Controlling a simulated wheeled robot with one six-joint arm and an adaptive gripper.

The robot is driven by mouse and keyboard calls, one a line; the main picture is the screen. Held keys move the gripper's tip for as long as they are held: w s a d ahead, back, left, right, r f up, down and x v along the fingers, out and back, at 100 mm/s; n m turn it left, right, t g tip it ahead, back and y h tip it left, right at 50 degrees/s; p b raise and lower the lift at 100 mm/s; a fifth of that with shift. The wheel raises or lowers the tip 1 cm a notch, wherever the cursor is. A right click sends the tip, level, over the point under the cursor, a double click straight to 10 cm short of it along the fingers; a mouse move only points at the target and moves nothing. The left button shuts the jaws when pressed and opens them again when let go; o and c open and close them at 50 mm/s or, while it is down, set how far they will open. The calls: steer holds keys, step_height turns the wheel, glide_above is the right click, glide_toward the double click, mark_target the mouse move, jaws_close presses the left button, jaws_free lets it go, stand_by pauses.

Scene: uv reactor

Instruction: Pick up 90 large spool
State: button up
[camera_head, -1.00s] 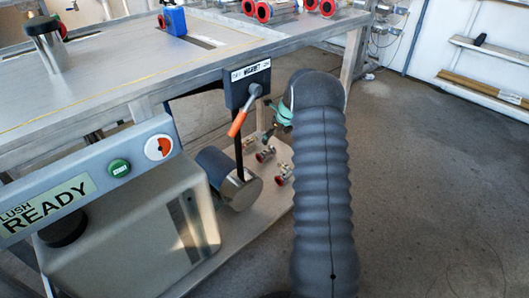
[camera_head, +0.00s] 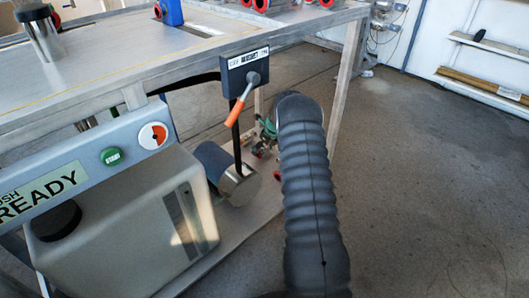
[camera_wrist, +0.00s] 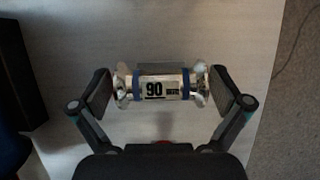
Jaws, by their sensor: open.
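The 90 large spool (camera_wrist: 163,88) lies crosswise on a pale flat surface in the wrist view. It is a shiny metal spool with blue bands, flared ends and a white label reading 90. My gripper (camera_wrist: 163,92) is open, with one finger beyond each end of the spool; whether the pads touch it I cannot tell. In the head view my dark ribbed arm reaches down beside the bench, and the gripper and spool are mostly hidden behind it.
The bench top (camera_head: 100,75) overhangs the lower shelf (camera_head: 222,245). A box with an orange-handled lever (camera_head: 240,105), a metal cylinder (camera_head: 232,175) and a grey tank (camera_head: 120,225) crowd the arm's left. Open floor (camera_head: 430,190) lies to the right.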

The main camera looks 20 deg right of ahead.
steer(key=shift+w+f, duration=0.2)
steer(key=shift+f, duration=0.3)
steer(key=c, duration=1.2)
steer(key=shift+r, duration=0.1)
